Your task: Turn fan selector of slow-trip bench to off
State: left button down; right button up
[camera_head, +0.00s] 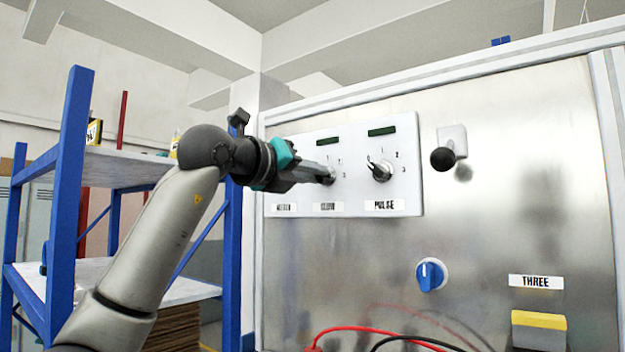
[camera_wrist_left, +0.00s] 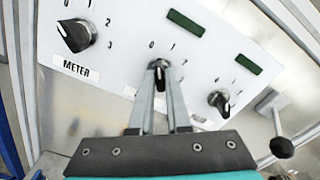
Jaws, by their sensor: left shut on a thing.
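A white panel (camera_head: 405,190) on the metal cabinet carries black selector knobs with numbers around them. My left gripper (camera_head: 326,176) reaches in from the left and is shut on the middle knob, which shows between the fingertips in the left wrist view (camera_wrist_left: 158,65). The finger bodies and arm hide part of the panel. The METER knob (camera_wrist_left: 75,35) is left of it in the wrist view. The PULSE knob (camera_head: 380,171) is to the right, its pointer tilted up-left. The middle label (camera_head: 328,207) is too blurred to read, and no label reading fan is legible. My right gripper is not in view.
A lever with a black ball (camera_head: 443,159) sticks out right of the panel. Below are a blue knob (camera_head: 431,275), a THREE label (camera_head: 536,282), a yellow-topped block (camera_head: 538,321) and red and black cables (camera_head: 375,330). A blue shelf rack (camera_head: 66,190) stands at the left.

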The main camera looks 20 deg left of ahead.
pick_arm(q)
jog(key=shift+n, duration=1.2)
jog(key=shift+b, duration=0.3)
jog(key=c, duration=0.9)
grip_release()
jog(key=b+v, duration=0.4)
jog(key=v, duration=1.1)
jog(key=shift+s+a+r, duration=0.1)
jog(key=shift+s, duration=0.05)
